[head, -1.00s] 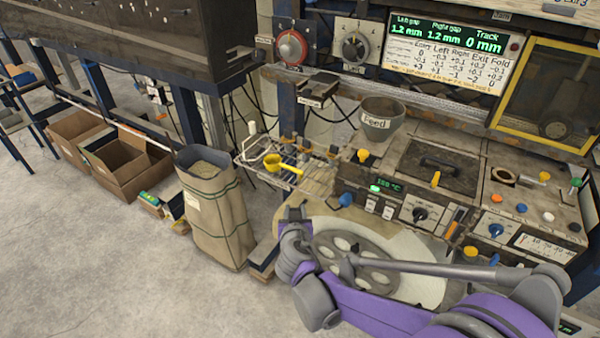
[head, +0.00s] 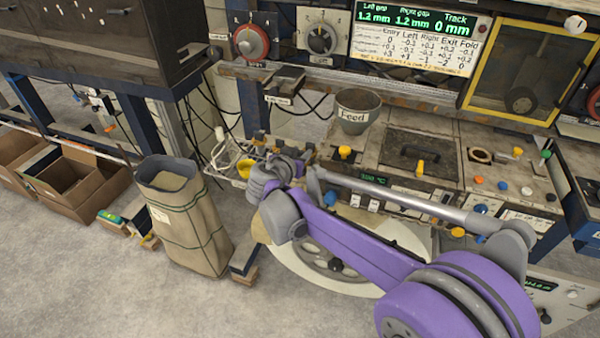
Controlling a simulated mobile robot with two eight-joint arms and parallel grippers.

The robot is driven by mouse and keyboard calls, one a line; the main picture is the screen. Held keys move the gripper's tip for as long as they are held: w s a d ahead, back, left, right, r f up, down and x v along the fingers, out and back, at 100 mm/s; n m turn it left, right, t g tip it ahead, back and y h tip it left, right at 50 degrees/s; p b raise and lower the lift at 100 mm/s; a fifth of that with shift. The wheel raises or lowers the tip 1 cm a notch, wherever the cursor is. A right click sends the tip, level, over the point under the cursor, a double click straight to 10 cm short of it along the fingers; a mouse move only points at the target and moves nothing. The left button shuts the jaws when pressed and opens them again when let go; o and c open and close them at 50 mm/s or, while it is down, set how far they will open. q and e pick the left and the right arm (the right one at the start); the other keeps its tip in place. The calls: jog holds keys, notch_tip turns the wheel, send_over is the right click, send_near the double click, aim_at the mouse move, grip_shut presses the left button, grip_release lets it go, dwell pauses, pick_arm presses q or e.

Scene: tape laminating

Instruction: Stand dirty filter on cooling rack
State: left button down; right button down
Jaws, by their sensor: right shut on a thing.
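A yellow scoop-like piece (head: 244,166) rests at the rack. My right gripper (head: 285,164) is at the rack's right side, at the far end of my purple arm. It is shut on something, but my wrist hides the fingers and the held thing. I cannot make out the dirty filter. My left gripper is not in view.
A grey feed cup (head: 357,118) stands on the machine behind my right arm. Yellow and blue knobs stick up from the machine top (head: 440,135). A tall open paper sack (head: 185,222) and cardboard boxes (head: 80,180) stand on the floor at left. Open floor lies in front.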

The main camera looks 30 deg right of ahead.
jog(key=shift+f, duration=2.55)
jog(key=shift+f+b, duration=0.1)
jog(key=shift+b, duration=0.2)
jog(key=c, duration=0.5)
grip_release()
